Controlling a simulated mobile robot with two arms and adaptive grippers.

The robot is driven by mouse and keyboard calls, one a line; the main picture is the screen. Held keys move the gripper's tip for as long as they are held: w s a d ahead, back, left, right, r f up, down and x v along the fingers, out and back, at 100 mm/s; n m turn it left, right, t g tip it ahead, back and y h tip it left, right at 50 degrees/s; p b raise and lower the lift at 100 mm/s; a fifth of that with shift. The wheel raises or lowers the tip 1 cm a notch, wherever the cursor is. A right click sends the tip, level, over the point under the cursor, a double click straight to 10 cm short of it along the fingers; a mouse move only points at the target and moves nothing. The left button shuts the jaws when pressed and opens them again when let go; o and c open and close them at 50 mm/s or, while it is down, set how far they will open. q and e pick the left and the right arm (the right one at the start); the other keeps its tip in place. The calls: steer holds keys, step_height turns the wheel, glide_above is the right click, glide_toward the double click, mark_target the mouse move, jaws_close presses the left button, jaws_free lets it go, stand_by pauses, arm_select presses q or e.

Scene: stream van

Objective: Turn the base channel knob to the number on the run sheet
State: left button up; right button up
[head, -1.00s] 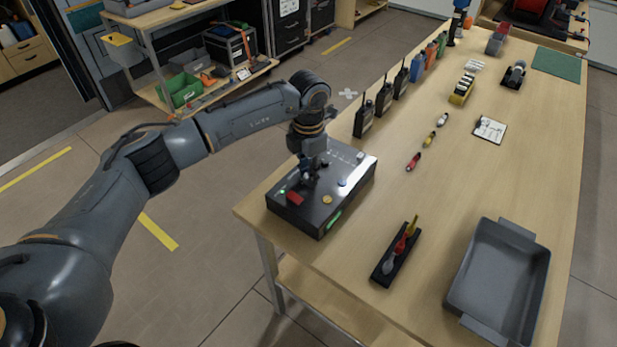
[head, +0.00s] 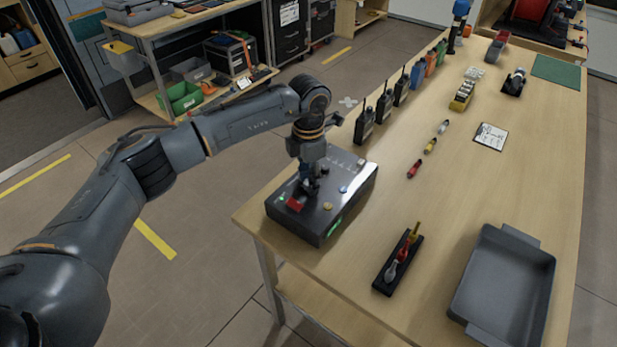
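The base station is a black box (head: 325,219) at the table's left front edge. On its top are a red block (head: 296,204), a yellow button (head: 327,206), a blue button (head: 342,190) and a small lit green light. My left gripper (head: 309,193) points down at the top of the box, behind the red block. Its fingers are small and dark, and I cannot tell whether they are closed on a knob, which is hidden there. A white sheet with dark marks (head: 491,136) lies on the table; its writing is too small to read. My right gripper is not in view.
Several radios stand along the table's left edge, one (head: 364,124) close behind the box. A black holder with coloured tools (head: 398,263) and a grey tray (head: 503,288) are at the front right. Small coloured items (head: 430,146) lie mid-table. The table between them is clear.

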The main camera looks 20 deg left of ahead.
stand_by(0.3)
arm_select(q)
step_height(320, 180, up, 12)
stand_by(0.4)
steer(key=shift+f, duration=0.1)
stand_by(0.3)
